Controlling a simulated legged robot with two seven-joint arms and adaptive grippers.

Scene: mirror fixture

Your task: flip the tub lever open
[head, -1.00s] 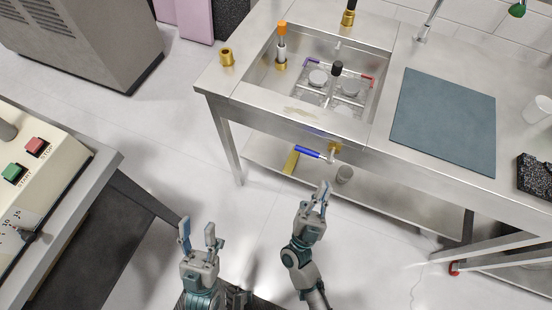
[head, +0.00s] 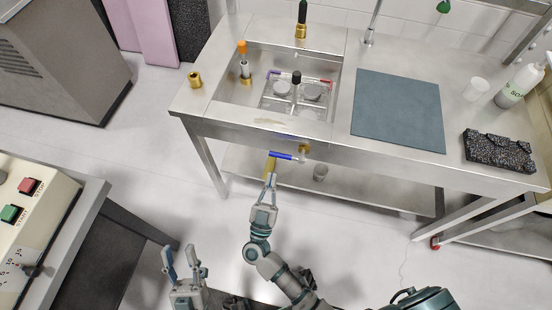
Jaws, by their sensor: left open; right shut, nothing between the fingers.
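The tub lever (head: 281,155) is a blue handle on a brass valve (head: 304,148) under the front edge of the steel tub (head: 226,117). It lies nearly level, with its blue end pointing left. My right gripper (head: 270,177) is shut and empty, its fingertips just below the lever's blue end in the head view. I cannot tell whether they touch it. My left gripper (head: 183,252) is open and empty, lower left, well away from the lever.
A control panel with a red button (head: 30,186) and a green button (head: 12,213) stands at the left. A blue-grey mat (head: 400,110), a dark speckled block (head: 499,150) and a bottle (head: 519,84) are on the bench.

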